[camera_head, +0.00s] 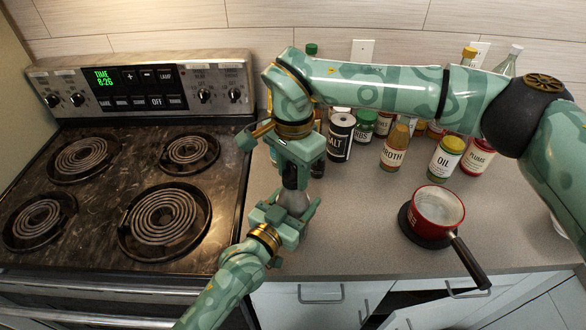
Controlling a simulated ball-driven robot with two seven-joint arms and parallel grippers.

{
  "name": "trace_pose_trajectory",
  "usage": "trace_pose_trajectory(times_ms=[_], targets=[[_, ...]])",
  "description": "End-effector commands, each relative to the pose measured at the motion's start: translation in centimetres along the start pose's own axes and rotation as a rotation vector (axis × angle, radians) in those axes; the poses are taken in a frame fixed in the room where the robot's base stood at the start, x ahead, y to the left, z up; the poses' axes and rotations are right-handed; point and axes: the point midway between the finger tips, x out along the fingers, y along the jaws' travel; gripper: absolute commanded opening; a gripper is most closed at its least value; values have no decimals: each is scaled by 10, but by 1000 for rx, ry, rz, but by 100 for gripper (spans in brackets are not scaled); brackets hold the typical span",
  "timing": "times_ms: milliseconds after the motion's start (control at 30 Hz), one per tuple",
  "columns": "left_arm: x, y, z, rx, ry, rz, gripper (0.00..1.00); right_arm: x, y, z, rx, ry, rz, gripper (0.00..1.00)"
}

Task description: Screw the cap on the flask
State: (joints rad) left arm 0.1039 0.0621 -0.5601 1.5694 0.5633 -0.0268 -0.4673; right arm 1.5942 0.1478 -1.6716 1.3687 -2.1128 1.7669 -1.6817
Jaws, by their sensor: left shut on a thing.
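A small grey, cone-shaped flask (294,200) stands upright between the fingers of my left gripper (290,214), which is shut on it above the counter near the stove's right edge. A black piece that looks like the cap (290,176) is directly above the flask, in line with its neck. My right gripper (294,156) points down from above, with its fingers around the top of the black piece. Whether they grip it is unclear, as the gripper hides its upper part. I cannot tell whether the cap is seated on the neck.
A coil stove (120,190) fills the left. Behind are a salt can (340,137), herbs jar (364,126), broth bottle (395,147), oil jar (445,160) and plums jar (477,157). A red pot (437,208) stands right, its handle past the counter edge. The front-middle counter is clear.

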Motion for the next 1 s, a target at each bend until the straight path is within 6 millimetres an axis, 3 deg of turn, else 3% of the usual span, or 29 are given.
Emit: trace_pose_trajectory(times_ms=[133, 233, 800, 900, 1000], targets=[[0, 0, 1, 2, -3, 0, 0, 0, 0, 0, 48, 1, 0, 10], [0, 0, 1, 2, -3, 0, 0, 0, 0, 0, 224, 1, -1, 10], [0, 0, 1, 2, -3, 0, 0, 1, 0, 0, 1982, -1, 0, 10], [0, 0, 1, 2, -3, 0, 0, 1, 0, 0, 2193, -1, 0, 10], [0, 0, 1, 3, -3, 0, 0, 1, 0, 0, 2212, -1, 0, 10]])
